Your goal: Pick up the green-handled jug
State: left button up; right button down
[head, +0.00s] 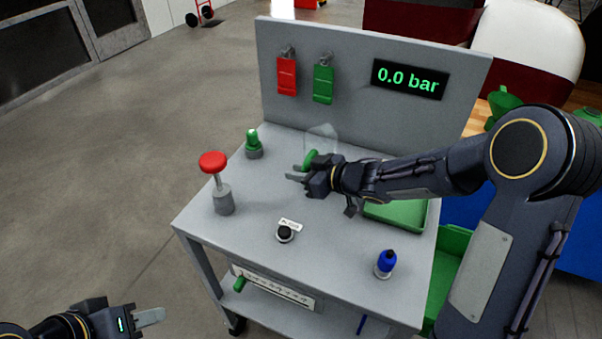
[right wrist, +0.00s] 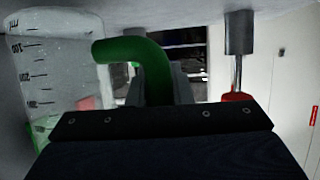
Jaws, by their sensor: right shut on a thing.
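The green-handled jug (head: 322,138) is clear-walled and stands at the back of the grey stand's top, partly behind my right gripper. Its green handle (head: 310,160) shows at the fingers. My right gripper (head: 298,176) is shut on this handle. In the right wrist view the curved green handle (right wrist: 135,52) runs down between the fingers, and the clear jug body (right wrist: 60,62) with dark graduation marks is at left. I cannot tell whether the jug's base touches the top. My left gripper (head: 148,317) is at the lower left, away from the stand; its finger gap is unclear.
The stand top (head: 330,270) holds a red mushroom button (head: 213,162), a green knob (head: 253,141), a black button (head: 285,233), a blue-topped part (head: 386,262) and a green tray (head: 398,216). Its back panel carries red (head: 286,76) and green (head: 323,83) tags and a "0.0 bar" display (head: 409,79).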

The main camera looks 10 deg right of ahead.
jog(key=s+d+r+p, duration=0.3)
jog(key=s+r+p, duration=0.2)
jog(key=s+r, duration=0.6)
jog(key=shift+s, duration=1.35)
jog(key=shift+d, duration=0.1)
jog(key=c, duration=1.8)
grip_release()
grip_shut()
